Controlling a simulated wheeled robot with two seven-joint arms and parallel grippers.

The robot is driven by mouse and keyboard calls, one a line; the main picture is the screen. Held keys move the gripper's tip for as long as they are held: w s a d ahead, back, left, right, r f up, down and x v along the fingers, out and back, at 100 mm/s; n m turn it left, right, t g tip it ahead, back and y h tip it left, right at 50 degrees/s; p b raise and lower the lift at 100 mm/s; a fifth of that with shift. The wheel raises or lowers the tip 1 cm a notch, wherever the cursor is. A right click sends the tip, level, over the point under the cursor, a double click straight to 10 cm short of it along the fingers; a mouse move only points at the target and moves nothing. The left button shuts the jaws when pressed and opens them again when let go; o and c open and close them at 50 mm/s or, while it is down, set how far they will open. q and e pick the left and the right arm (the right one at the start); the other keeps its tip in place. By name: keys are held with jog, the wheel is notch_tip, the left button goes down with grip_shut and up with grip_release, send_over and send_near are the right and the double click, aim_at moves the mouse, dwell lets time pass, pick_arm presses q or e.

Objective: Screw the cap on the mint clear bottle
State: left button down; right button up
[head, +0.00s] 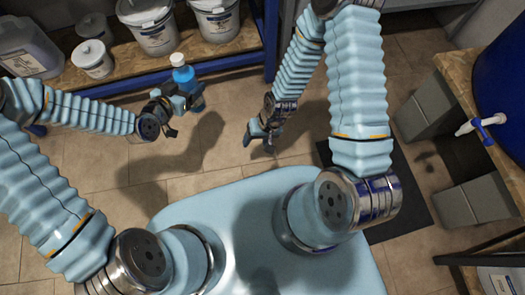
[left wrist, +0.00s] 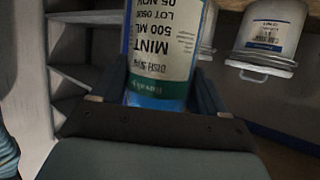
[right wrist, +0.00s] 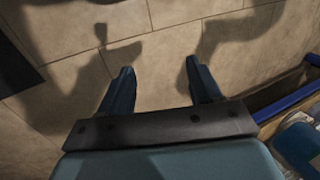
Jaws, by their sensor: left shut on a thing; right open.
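A blue bottle (head: 184,78) with a white top (head: 177,59) is held upright in my left gripper (head: 180,102), above the floor in front of the shelf. Its label reads MINT, 500 ML in the left wrist view (left wrist: 163,50), where the fingers close around its lower part. I cannot tell whether the white top is a cap or how tightly it sits. My right gripper (head: 262,143) is open and empty, right of the bottle and apart from it. The right wrist view shows only floor between its fingers (right wrist: 158,78).
A wooden shelf (head: 120,75) with a blue frame bears white tubs (head: 155,35) and a large jug (head: 28,48). At the right, a dark blue drum (head: 505,65) with a white tap (head: 470,127) stands on a wooden top. The floor between my grippers is clear.

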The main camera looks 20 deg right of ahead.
jog(key=s, duration=0.5)
jog(key=shift+d, duration=0.15)
